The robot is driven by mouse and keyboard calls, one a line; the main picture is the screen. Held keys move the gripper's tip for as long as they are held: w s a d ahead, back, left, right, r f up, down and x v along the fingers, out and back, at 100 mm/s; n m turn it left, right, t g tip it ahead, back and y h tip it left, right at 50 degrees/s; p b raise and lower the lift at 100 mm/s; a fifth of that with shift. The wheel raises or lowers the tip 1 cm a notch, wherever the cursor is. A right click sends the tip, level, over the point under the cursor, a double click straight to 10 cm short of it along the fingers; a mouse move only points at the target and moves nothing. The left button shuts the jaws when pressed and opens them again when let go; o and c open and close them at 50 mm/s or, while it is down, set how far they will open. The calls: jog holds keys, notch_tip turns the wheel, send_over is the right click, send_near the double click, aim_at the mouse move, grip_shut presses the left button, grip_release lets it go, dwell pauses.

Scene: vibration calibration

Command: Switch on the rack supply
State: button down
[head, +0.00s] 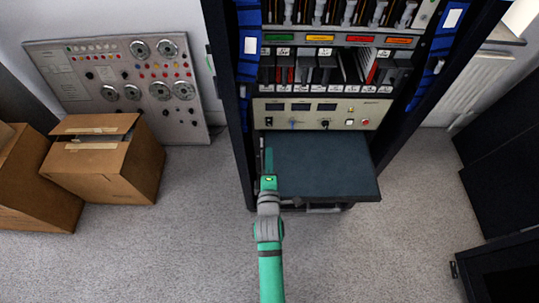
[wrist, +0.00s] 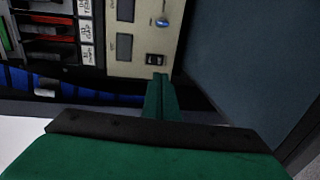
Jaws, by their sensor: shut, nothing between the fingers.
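The rack supply (head: 340,108) is a beige panel across the rack, above a pulled-out dark shelf. The wrist view also shows this rocker switch (wrist: 156,59), just beyond my fingertips. My gripper (wrist: 160,78) is shut and empty, its green fingers together and pointing at the panel near the switch. I cannot tell whether they touch it, nor the rocker's position.
The dark shelf (head: 315,165) juts out below the panel, close to the right of my gripper. Blue straps (head: 249,45) run along the rack's posts. Cardboard boxes (head: 105,165) and a grey instrument panel (head: 60,60) stand at the left. Carpet in front is clear.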

aim_at(269, 126)
jog(key=w, duration=0.3)
jog(key=w+f, duration=0.1)
jog(key=w, duration=0.7)
jog(key=shift+w+a+f, duration=0.1)
jog(key=shift+w+f, duration=0.05)
jog(key=shift+f, duration=0.05)
jog(key=shift+w, duration=0.15)
jog(key=shift+f, duration=0.1)
